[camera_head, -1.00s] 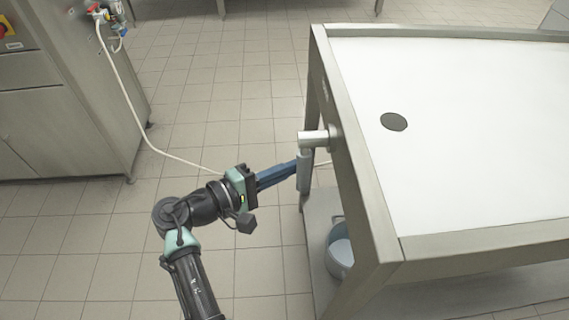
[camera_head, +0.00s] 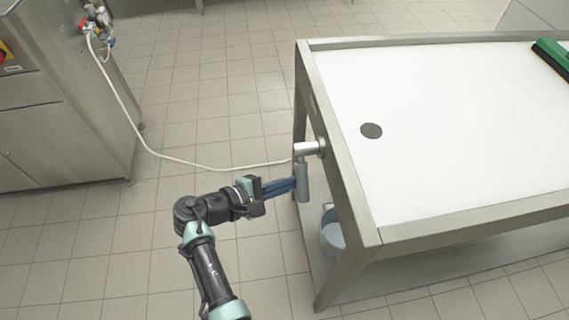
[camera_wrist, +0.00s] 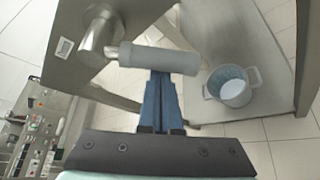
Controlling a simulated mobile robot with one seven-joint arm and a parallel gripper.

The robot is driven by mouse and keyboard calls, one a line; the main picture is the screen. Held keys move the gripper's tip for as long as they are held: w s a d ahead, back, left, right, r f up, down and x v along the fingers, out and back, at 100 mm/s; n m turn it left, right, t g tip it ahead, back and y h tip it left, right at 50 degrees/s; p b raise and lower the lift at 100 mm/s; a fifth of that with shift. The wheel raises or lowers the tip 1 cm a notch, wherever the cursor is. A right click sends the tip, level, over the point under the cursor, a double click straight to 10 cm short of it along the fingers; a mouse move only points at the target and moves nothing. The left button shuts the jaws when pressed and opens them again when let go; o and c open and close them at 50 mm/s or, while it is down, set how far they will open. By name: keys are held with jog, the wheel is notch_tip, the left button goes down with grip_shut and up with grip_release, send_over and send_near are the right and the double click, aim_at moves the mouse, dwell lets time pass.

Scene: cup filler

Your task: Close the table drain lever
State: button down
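The table drain lever has a round metal pivot (camera_head: 308,148) on the table's left side and a grey cylindrical handle (camera_head: 302,183) hanging straight down. In the wrist view the handle (camera_wrist: 165,58) lies across the picture, just beyond my fingers. My gripper (camera_head: 291,186) has its blue fingers at the left side of the handle. The fingers (camera_wrist: 161,76) lie close together with nothing visible between them. The tips meet or pass behind the handle's edge; I cannot tell whether they touch it.
The steel table's white top (camera_head: 450,130) has a dark round drain (camera_head: 371,131). A green object (camera_head: 553,55) lies at its far right. A bucket (camera_head: 332,230) stands on the lower shelf. A hose (camera_head: 200,163) crosses the floor from the left cabinet. Open floor lies left of the table.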

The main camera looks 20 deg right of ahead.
aim_at(300, 184)
jog(key=s+r+n+g+p, duration=0.1)
jog(key=p, duration=0.1)
jog(key=s+r+n+g+y+p, duration=0.1)
jog(key=p, duration=0.2)
jog(key=shift+a+r, duration=0.2)
jog(key=shift+r, duration=0.1)
jog(key=shift+s+a+r+n+g+y+p, duration=0.15)
jog(key=shift+s+r+n+g+p, duration=0.2)
jog(key=shift+p, duration=0.65)
jog(key=shift+s+r+n+g+y+p, duration=0.25)
jog(key=shift+r+n+p, duration=0.25)
jog(key=shift+p, duration=0.45)
jog(key=shift+s+a+r+n+g+y+p, duration=0.1)
jog(key=shift+s+r+n+g+p, duration=0.3)
jog(key=shift+p, duration=0.6)
jog(key=shift+w+r, duration=0.2)
